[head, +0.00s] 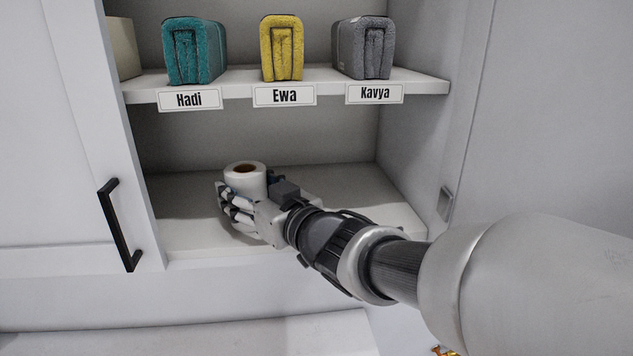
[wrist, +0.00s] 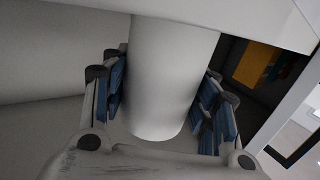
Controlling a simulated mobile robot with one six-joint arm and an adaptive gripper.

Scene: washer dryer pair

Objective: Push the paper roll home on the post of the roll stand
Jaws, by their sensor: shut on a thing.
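The white paper roll (head: 245,180) is upright over the lower shelf of the open cabinet, with its brown core hole facing up. My gripper (head: 243,205) is shut on it from the front right, with fingers on both sides. In the wrist view the roll (wrist: 165,80) stands between the blue finger pads of my gripper (wrist: 165,105). I cannot see the roll stand or its post. My fingers cover the roll's lower part in the head view, so I cannot tell whether it touches the shelf.
A cabinet door (head: 75,130) with a black handle (head: 120,225) is at the left. The lower shelf (head: 345,200) is bare to the right of the roll.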

